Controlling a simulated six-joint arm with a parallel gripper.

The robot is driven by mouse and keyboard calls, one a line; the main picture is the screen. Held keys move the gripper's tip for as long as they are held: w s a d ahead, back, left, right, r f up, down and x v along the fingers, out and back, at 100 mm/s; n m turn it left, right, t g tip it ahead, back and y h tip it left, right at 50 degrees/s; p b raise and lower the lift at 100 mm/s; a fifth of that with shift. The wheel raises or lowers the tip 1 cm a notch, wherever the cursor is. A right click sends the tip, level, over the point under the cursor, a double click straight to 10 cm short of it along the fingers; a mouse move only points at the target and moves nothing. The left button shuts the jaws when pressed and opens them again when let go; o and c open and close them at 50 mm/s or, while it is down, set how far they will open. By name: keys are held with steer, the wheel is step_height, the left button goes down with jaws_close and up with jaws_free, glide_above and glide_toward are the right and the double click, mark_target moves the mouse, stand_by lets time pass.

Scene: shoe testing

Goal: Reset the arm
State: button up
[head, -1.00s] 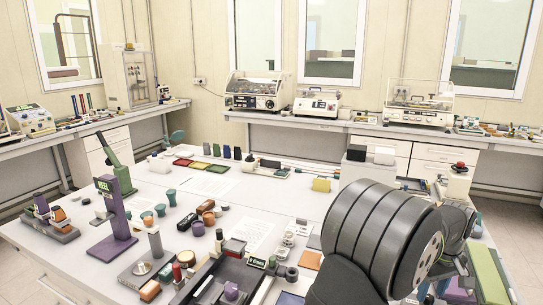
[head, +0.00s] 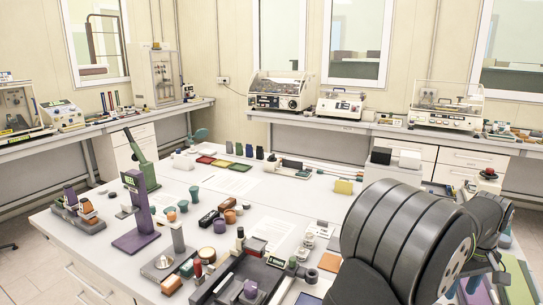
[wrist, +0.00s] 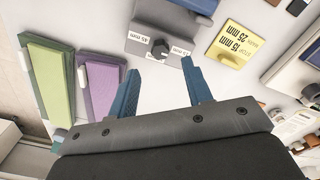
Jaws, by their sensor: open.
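My gripper (wrist: 161,68) shows in the wrist view with its two blue fingers spread apart and nothing between them. Past the fingertips is a grey block (wrist: 160,38) with a dark knob and white labels, one reading 45 mm. I cannot tell how far the tips are above it. In the head view my dark, ribbed arm fills the lower right, over the front right of the table (head: 90,240). The gripper itself is mostly hidden there.
In the wrist view, a green wedge (wrist: 52,80) and a purple wedge (wrist: 98,88) lie left of the fingers, and a yellow labelled block (wrist: 235,45) lies right. In the head view, a purple stand (head: 137,215) and several small pieces crowd the table's left and middle.

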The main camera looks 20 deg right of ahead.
step_height(320, 180, up, 12)
step_height(320, 180, down, 17)
steer(key=shift+f, duration=0.1)
steer(key=shift+f+m, duration=0.3)
steer(key=m, duration=0.3)
steer(key=shift+m, duration=0.4)
steer(key=m, duration=0.4)
steer(key=shift+m, duration=0.4)
steer(key=m, duration=0.4)
steer(key=shift+m, duration=2.3)
